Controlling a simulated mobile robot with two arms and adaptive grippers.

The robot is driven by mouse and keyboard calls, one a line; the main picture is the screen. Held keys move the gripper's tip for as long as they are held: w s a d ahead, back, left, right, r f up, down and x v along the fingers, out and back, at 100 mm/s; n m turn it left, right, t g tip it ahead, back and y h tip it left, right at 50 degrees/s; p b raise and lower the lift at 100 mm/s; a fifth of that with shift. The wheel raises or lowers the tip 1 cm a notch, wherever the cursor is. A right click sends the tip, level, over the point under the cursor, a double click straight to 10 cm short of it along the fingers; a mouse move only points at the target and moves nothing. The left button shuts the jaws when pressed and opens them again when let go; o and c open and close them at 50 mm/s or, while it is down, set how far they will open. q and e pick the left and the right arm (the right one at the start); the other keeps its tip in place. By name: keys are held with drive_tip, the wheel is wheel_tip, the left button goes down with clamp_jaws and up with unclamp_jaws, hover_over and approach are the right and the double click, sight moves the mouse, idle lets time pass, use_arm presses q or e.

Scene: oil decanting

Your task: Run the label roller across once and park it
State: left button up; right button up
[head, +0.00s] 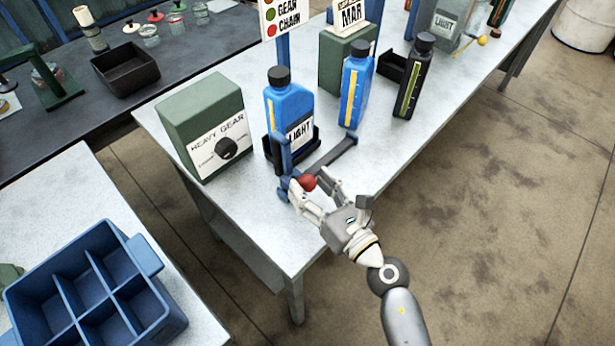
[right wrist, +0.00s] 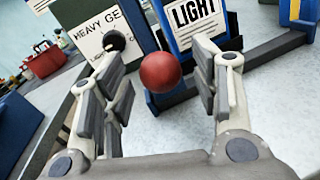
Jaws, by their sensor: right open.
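A red ball knob (head: 307,183) sits at the front of a blue and dark frame (head: 331,156), which looks like the label roller. The frame is on the grey table at the foot of a blue bottle (head: 288,100) with a LIGHT label. My right gripper (head: 314,192) is open at the knob. In the right wrist view the knob (right wrist: 160,71) shows between the two fingers (right wrist: 163,90), with gaps on both sides. I cannot tell how deep it lies between them. My left gripper is not in view.
A green HEAVY GEAR box (head: 203,120) stands left of the bottle. Another blue bottle (head: 355,85) and a dark bottle (head: 414,75) stand to the right. A blue divided crate (head: 150,253) is at lower left. The front table strip is clear.

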drive_tip(key=shift+x, duration=0.95)
clamp_jaws()
